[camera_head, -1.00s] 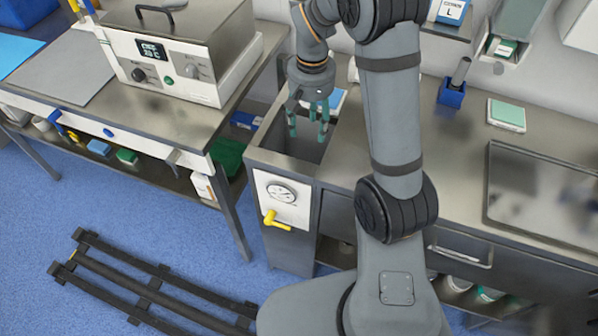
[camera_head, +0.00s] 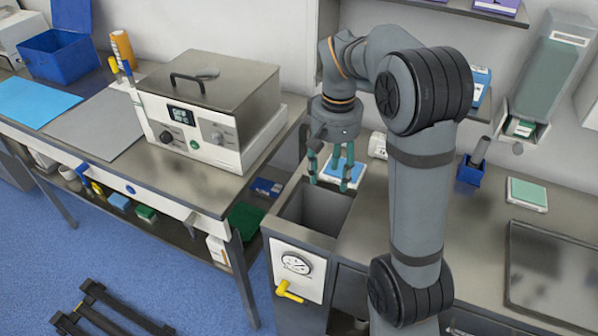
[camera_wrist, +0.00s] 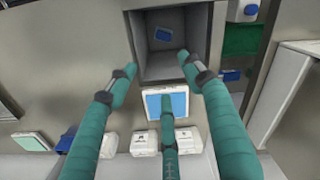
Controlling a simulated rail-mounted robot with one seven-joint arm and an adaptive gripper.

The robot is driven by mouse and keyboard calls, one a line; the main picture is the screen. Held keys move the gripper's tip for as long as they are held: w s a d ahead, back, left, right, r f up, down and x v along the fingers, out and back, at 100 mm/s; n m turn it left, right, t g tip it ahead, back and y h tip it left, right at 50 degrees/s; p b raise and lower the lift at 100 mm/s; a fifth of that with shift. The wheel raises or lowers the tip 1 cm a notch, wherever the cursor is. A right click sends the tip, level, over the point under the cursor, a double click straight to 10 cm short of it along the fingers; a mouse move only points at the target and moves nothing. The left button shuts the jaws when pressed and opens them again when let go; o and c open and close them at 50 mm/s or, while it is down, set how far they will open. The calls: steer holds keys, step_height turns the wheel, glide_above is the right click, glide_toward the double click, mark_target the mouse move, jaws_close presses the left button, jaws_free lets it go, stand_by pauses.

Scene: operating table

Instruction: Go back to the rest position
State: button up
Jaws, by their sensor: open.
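My gripper (camera_head: 335,183) has teal fingers, spread apart with nothing between them. It hangs pointing down above the back part of the open square basin (camera_head: 318,208) in the steel counter. In the wrist view, my gripper (camera_wrist: 158,68) has its fingertips near the rim of the basin (camera_wrist: 150,79). A small blue item (camera_wrist: 163,34) lies inside the basin. The rest position is not marked in any view.
A white device with a blue top (camera_head: 352,173) sits behind the basin, close to the fingers. A heated bath (camera_head: 212,110) stands on the left bench. A blue holder (camera_head: 470,172), a green-topped pad (camera_head: 527,194) and a tray (camera_head: 555,265) are on the right counter.

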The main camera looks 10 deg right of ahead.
step_height(320, 180, down, 12)
step_height(320, 180, up, 5)
steer(key=p, duration=0.4)
steer(key=shift+r, duration=0.2)
